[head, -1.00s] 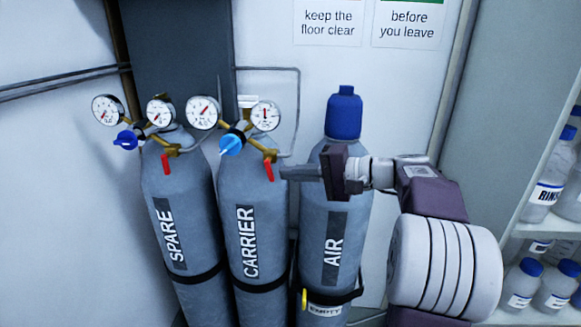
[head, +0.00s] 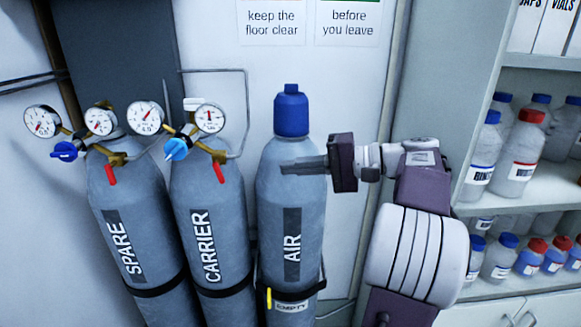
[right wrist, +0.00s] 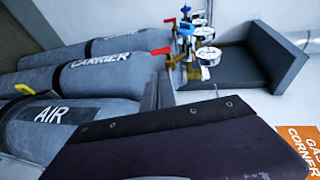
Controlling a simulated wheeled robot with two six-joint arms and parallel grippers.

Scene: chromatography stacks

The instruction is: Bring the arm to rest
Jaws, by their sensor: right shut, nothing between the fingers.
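My right gripper (head: 303,166) is shut and empty. In the head view its fingers point left, in front of the upper body of the AIR cylinder (head: 290,220), below that cylinder's blue cap (head: 291,112). I cannot tell whether the fingers touch the cylinder. The arm reaches in from the right. In the right wrist view my own dark gripper body fills the lower middle, with the AIR cylinder (right wrist: 25,137) and CARRIER cylinder (right wrist: 130,78) beyond it. My left gripper is not in view.
The CARRIER cylinder (head: 208,210) and SPARE cylinder (head: 125,215) stand at left with gauges, red levers and blue knobs. A yellow-tabbed EMPTY tag (head: 291,306) hangs on the AIR cylinder. A shelf (head: 530,208) of capped bottles stands at right. A door is behind the cylinders.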

